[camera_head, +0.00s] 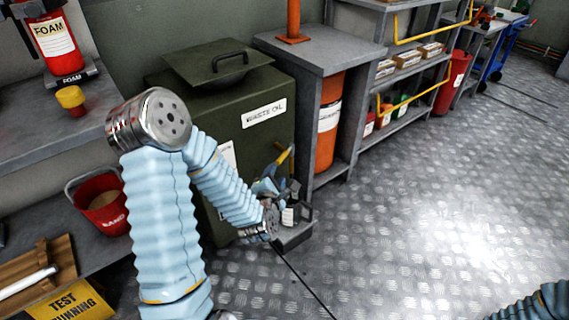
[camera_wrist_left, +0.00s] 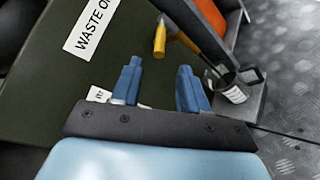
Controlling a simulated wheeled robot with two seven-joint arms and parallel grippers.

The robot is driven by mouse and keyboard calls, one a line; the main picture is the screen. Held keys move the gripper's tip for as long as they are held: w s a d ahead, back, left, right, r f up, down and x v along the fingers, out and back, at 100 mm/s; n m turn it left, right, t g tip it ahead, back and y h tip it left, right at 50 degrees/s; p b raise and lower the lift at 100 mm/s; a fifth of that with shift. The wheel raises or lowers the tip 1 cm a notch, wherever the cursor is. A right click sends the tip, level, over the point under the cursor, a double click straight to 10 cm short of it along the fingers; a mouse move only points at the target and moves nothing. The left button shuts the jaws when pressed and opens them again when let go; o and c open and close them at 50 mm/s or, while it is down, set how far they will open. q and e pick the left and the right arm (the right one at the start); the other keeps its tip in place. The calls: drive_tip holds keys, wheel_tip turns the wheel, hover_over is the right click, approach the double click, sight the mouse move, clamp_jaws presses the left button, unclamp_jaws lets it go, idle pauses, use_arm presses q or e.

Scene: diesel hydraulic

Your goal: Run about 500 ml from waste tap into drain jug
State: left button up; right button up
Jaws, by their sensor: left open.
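The green waste oil tank (camera_head: 262,85) carries a "WASTE OIL" label. A yellow tap lever (camera_head: 284,157) stands out from its front. In the left wrist view the yellow lever (camera_wrist_left: 160,38) is just beyond my fingertips. My left gripper (camera_head: 270,183) is open with blue fingers, close to the lever. In the left wrist view the gripper (camera_wrist_left: 158,72) has nothing between its fingers. A clear jug (camera_wrist_left: 232,88) with a white label sits below and right of the lever. In the head view my gripper and arm partly hide the jug. Its liquid level cannot be told. My right gripper is out of view.
A grey stand (camera_head: 297,236) is on the floor under the tap. A shelf unit (camera_head: 335,52) with an orange drum (camera_head: 328,130) stands right of the tank. A red sand bucket (camera_head: 104,205) is at left.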

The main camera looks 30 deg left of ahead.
sight(281, 162)
use_arm(q)
drive_tip(key=x, duration=1.1)
drive_tip(key=shift+w+f+p, duration=0.1)
drive_tip(key=shift+w+p, duration=0.2)
drive_tip(key=shift+p, duration=0.05)
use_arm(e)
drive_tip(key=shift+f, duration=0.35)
use_arm(q)
clamp_jaws()
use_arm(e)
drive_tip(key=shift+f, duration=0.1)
